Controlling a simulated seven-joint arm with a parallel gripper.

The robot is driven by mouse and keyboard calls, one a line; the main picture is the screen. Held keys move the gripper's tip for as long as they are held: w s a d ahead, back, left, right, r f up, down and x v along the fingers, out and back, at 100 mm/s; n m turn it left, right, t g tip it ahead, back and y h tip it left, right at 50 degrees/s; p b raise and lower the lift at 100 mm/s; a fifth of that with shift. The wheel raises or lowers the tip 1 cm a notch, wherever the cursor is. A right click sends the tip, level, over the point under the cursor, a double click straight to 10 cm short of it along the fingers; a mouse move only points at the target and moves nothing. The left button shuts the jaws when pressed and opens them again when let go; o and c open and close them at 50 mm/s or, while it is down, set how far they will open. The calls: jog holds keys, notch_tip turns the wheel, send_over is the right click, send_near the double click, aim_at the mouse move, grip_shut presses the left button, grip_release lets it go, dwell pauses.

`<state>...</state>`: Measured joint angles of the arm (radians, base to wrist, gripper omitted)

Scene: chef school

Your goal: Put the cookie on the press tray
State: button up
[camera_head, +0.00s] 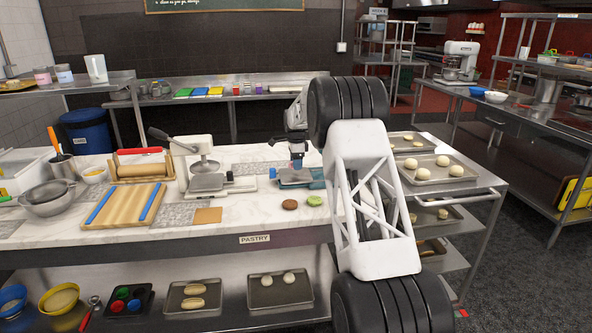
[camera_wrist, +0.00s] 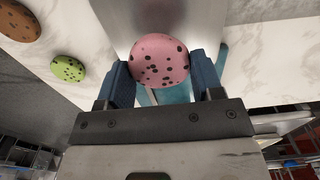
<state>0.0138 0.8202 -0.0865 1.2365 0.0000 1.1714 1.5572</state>
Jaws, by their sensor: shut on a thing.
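A pink cookie with dark chips (camera_wrist: 160,60) is between the blue fingers of my gripper (camera_wrist: 162,76) in the wrist view. My gripper is shut on it, with a grey metal plate (camera_wrist: 146,18) behind the cookie. In the head view my gripper (camera_head: 297,160) is over a teal device with a grey top plate (camera_head: 293,176); whether the cookie touches the plate I cannot tell. The press (camera_head: 193,160) stands left of it, with a lever, a round upper plate and a grey press tray (camera_head: 207,183) below.
A brown cookie (camera_head: 290,204) and a green cookie (camera_head: 314,200) lie on the marble counter in front of the teal device. A wooden board with blue rails (camera_head: 125,207) lies at left. Trays of dough balls (camera_head: 438,172) stand at right. A brown square (camera_head: 208,215) lies before the press.

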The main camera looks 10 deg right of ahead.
aim_at(296, 174)
jog(key=shift+w+f, duration=0.2)
jog(key=shift+w, duration=0.15)
jog(key=shift+f, duration=1.6)
jog(key=shift+f, duration=0.1)
jog(key=o, duration=0.9)
notch_tip(296, 174, up, 12)
jog(key=shift+r, duration=0.1)
